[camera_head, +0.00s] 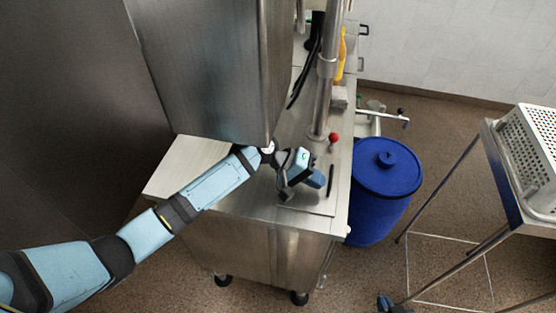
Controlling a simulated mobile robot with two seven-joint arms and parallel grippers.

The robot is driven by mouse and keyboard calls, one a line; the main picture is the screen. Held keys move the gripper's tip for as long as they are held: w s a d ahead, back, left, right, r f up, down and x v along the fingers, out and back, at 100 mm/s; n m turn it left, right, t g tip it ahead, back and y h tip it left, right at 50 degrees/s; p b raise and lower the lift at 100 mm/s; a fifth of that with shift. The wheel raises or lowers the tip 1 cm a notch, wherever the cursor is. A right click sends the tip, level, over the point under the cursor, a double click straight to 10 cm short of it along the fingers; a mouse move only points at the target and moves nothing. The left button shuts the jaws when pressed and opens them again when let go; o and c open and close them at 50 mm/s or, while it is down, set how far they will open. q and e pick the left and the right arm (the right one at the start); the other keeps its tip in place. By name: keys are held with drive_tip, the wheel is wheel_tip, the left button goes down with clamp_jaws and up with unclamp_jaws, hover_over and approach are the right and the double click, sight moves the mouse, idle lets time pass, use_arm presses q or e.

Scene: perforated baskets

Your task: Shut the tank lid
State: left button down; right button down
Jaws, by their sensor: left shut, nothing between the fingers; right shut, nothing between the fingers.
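A tall brushed-steel box-like hood or cover (205,70) stands above the steel cabinet at the upper middle; a gap shows between its lower edge and the worktop. I cannot tell whether it is the tank lid. My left arm reaches in from the lower left. My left gripper (300,188) is past the hood's lower front corner, over the worktop, shut and empty. Its wrist is close to that corner; I cannot tell whether they touch.
A steel worktop (230,203) on a wheeled cabinet lies below. A vertical steel post (325,80) and red knob (333,137) stand beside the gripper. A blue barrel (387,166) with its lid on is to the right. A trolley holds a perforated basket (527,150).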

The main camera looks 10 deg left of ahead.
sight(327, 193)
use_arm(q)
drive_tip(key=shift+d+f, duration=0.35)
drive_tip(key=shift+f, duration=0.45)
drive_tip(key=shift+s+f, duration=0.15)
drive_tip(key=shift+f, duration=0.35)
drive_tip(key=shift+d+f, duration=0.1)
drive_tip(key=shift+f, duration=0.05)
drive_tip(key=shift+b, duration=0.3)
drive_tip(key=shift+a, duration=0.3)
drive_tip(key=b+v, duration=0.1)
drive_tip(key=v, duration=0.6)
drive_tip(key=shift+d, duration=0.15)
drive_tip(key=shift+a+r, duration=0.25)
drive_tip(key=shift+r, duration=0.15)
